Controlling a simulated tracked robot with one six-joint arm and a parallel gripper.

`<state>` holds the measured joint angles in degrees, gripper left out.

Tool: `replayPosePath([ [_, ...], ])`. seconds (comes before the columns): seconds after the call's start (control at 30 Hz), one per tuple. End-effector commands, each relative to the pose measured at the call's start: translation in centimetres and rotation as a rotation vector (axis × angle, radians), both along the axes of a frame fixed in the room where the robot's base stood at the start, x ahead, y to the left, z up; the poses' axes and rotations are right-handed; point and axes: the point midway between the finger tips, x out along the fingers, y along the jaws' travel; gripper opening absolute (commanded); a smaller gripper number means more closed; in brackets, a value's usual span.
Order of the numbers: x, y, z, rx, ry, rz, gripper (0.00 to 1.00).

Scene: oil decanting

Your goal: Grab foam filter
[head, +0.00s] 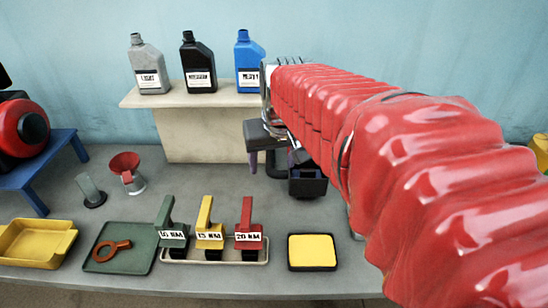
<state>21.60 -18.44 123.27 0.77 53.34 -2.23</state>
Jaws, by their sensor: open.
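A flat yellow square pad in a black frame (312,250) lies near the table's front edge, right of centre; it looks like the foam filter. My gripper (265,160) is in the middle of the view at the end of my red-sleeved arm, in front of the shelf. It points down, is open, and appears empty. It is farther back than the yellow pad and to its left, clearly apart from it. My arm hides part of the table on the right.
A dark open box (308,184) stands just right of my gripper. Three labelled handles stand in a tray (210,258) left of the pad. A green tray (105,262) holds a brown ring tool (112,250). Bottles (197,65) stand on a shelf (170,98). A red funnel (126,168) is at left.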

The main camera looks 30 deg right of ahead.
Motion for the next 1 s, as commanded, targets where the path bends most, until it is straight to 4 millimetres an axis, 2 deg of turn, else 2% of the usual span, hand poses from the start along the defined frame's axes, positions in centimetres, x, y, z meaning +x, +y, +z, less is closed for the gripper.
replayPosePath([
  [0.03,0.6,-1.8,-0.2,0.004,0.011,-0.033,0.61],
  [0.3,2.7,-10.7,-1.2,0.026,0.054,-0.183,0.61],
  [0.43,3.0,-13.8,-1.8,0.035,0.067,-0.232,0.61],
  [0.6,3.0,-15.4,-2.1,0.038,0.072,-0.255,0.61],
  [1.0,3.1,-15.4,-2.6,0.039,0.074,-0.255,0.61],
])
